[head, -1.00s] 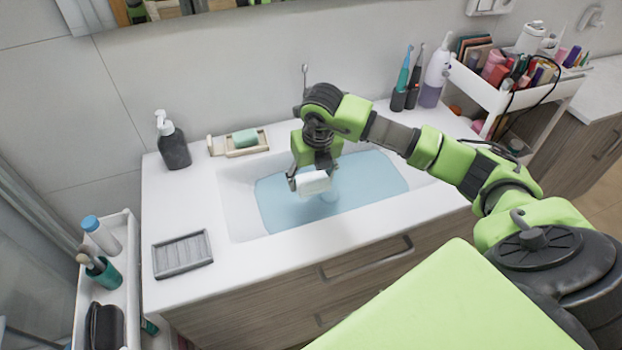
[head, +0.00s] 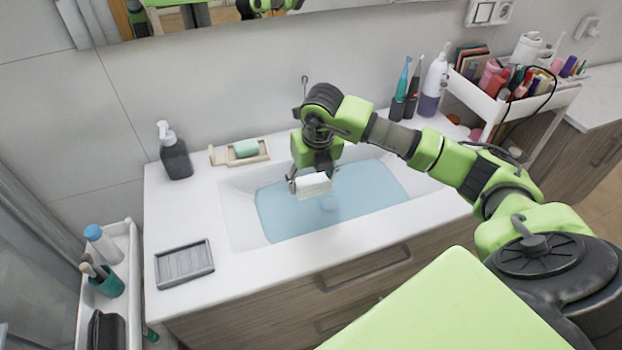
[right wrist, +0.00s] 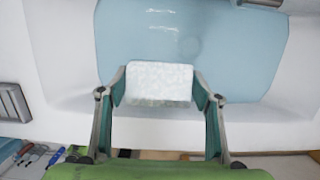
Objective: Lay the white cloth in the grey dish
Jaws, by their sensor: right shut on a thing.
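My right gripper (head: 313,185) is shut on the white cloth (head: 314,185) and holds it over the water-filled basin. In the right wrist view the cloth (right wrist: 158,83) is a small folded white block between the two fingers. The grey dish (head: 184,264) is a ribbed rectangular tray on the counter, left of the basin, and it is empty. A corner of the dish (right wrist: 14,102) shows at the left of the right wrist view. The gripper is to the right of the dish and apart from it. My left gripper is not in view.
The basin (head: 235,215) holds blue water. A dark soap dispenser (head: 176,158) and a soap holder (head: 222,157) with green soap stand behind. A white cart (head: 132,290) stands at left. Toothbrushes (head: 402,95) stand at back right. The counter around the dish is clear.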

